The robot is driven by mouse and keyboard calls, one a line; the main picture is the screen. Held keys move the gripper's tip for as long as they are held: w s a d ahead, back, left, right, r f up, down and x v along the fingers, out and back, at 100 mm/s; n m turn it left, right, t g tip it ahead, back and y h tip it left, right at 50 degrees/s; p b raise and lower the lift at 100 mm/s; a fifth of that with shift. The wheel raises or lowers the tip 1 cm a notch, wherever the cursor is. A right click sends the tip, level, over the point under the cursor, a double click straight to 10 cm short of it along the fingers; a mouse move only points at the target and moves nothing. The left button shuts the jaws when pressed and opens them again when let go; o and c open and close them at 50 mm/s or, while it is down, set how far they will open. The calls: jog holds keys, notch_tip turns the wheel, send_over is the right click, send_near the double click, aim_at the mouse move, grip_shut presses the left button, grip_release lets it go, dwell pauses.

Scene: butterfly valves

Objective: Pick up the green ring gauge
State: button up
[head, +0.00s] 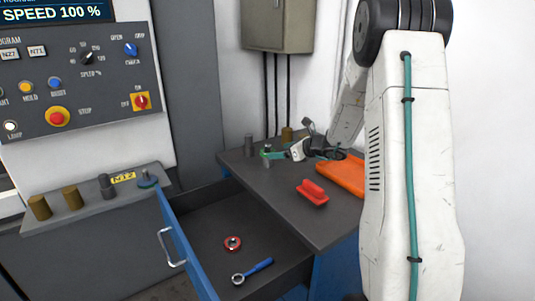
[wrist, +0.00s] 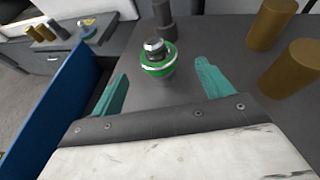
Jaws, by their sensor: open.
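The green ring gauge (wrist: 158,66) sits around an upright grey post with a shiny metal top on the dark cabinet top. In the wrist view it lies ahead of my gripper (wrist: 163,84), roughly in line with the gap between the teal fingers. My gripper is open and empty, and neither finger appears to touch the ring. In the head view my gripper (head: 283,155) is low over the far part of the cabinet top, close to the ring's post. The ring is small and partly hidden by a finger there.
Brass cylinders (wrist: 272,25) stand to the right of the ring, and a dark post (wrist: 164,16) behind it. The open drawer (head: 205,217) holds a red ring (head: 232,243) and a blue-handled tool (head: 253,271).

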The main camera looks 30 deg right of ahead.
aim_at(272, 151)
jog(key=x, duration=0.4)
jog(key=shift+w+a, duration=0.15)
jog(key=shift+a, duration=0.05)
jog(key=c, duration=1.4)
